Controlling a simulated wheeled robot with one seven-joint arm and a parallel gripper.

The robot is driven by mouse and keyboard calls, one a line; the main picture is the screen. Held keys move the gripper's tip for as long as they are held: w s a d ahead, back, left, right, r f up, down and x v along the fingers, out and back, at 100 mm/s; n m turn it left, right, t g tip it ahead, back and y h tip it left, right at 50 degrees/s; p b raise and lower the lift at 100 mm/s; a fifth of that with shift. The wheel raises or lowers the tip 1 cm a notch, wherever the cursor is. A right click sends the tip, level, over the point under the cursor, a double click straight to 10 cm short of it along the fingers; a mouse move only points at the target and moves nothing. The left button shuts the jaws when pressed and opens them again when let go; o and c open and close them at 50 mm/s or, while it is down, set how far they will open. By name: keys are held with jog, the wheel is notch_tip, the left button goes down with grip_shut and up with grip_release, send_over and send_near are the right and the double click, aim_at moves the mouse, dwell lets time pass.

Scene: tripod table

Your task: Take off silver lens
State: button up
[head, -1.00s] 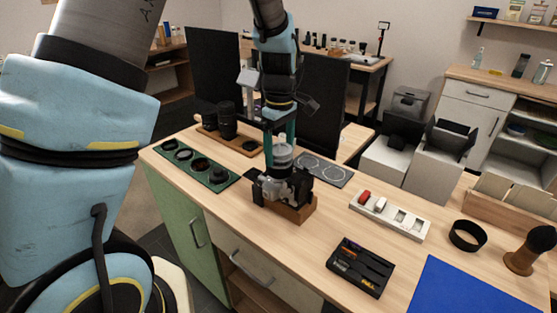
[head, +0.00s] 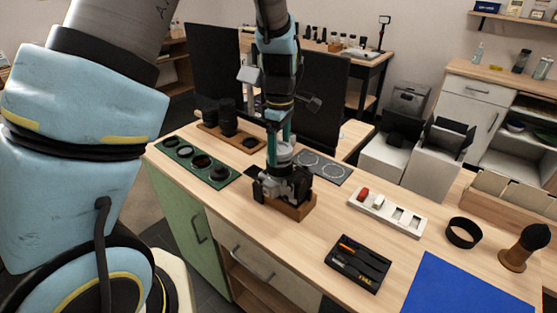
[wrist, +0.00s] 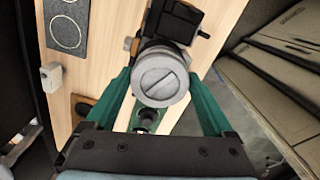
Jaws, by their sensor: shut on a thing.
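The silver lens (head: 281,155) points up from a black camera (head: 282,184) that sits on a wooden block (head: 297,209). My gripper (head: 279,150) comes down from above with its green fingers around the lens, shut on it. In the wrist view the round silver lens (wrist: 161,77) shows end-on between the green fingers, with the camera body (wrist: 172,22) beyond it. The lens still appears to stand on the camera; I cannot see whether it is loose at the mount.
A green tray (head: 200,164) with several dark rings lies left of the camera. A wooden holder with black lenses (head: 227,118) stands behind. A dark mat with circle outlines (head: 321,167) lies behind right. A black tool tray (head: 358,264) and white charger strip (head: 387,213) lie to the right.

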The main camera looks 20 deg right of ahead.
jog(key=n, duration=0.3)
jog(key=o, duration=1.4)
jog(key=shift+c, duration=0.2)
jog(key=m, duration=1.1)
jog(key=shift+m, duration=0.3)
jog(key=m, duration=0.3)
